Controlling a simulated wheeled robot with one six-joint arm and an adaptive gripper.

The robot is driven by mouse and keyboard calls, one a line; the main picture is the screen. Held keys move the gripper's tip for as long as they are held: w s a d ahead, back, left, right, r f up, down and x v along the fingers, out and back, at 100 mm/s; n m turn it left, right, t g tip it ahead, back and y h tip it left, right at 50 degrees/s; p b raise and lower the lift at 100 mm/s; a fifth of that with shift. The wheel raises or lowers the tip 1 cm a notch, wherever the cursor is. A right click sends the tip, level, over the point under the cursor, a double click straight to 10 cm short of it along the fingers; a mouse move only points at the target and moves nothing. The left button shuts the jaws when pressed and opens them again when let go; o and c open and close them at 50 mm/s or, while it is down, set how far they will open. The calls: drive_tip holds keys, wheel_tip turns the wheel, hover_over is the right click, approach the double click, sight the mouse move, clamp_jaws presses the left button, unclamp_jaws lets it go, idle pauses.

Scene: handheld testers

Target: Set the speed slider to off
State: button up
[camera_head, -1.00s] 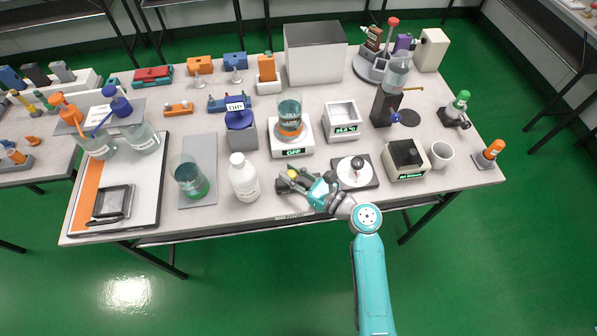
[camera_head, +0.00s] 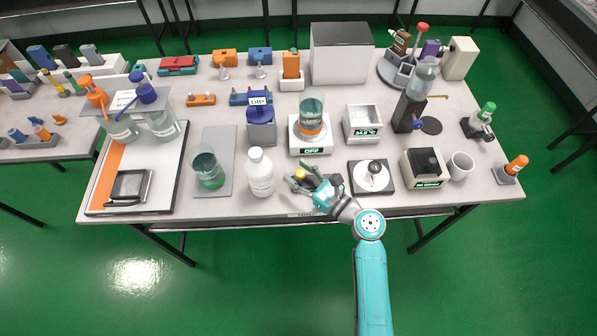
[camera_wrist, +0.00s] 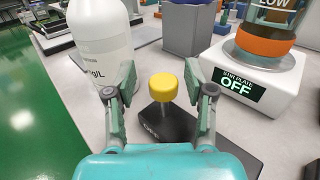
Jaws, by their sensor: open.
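The speed slider is a black base (camera_wrist: 180,129) with a yellow knob (camera_wrist: 163,88) on a grey stem. In the wrist view the knob stands close to a printed OFF mark, near the left part of the base. My gripper (camera_wrist: 158,78) is open, with one finger on each side of the knob and gaps visible. In the head view my gripper (camera_head: 300,178) is low at the table's front edge. The yellow knob (camera_head: 300,174) shows between its fingers, and the black base (camera_head: 334,180) is partly hidden behind my gripper.
A white bottle (camera_head: 260,175) stands just left of my gripper. A stir plate (camera_head: 311,147) reading OFF, with a beaker on it, stands behind. A black-based device with a white disc (camera_head: 372,177) is close on the right.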

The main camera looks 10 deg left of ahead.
drive_tip(key=v, duration=1.1)
drive_tip(key=shift+s+d, duration=0.15)
drive_tip(key=shift+d, duration=0.2)
drive_tip(key=shift+d, duration=0.1)
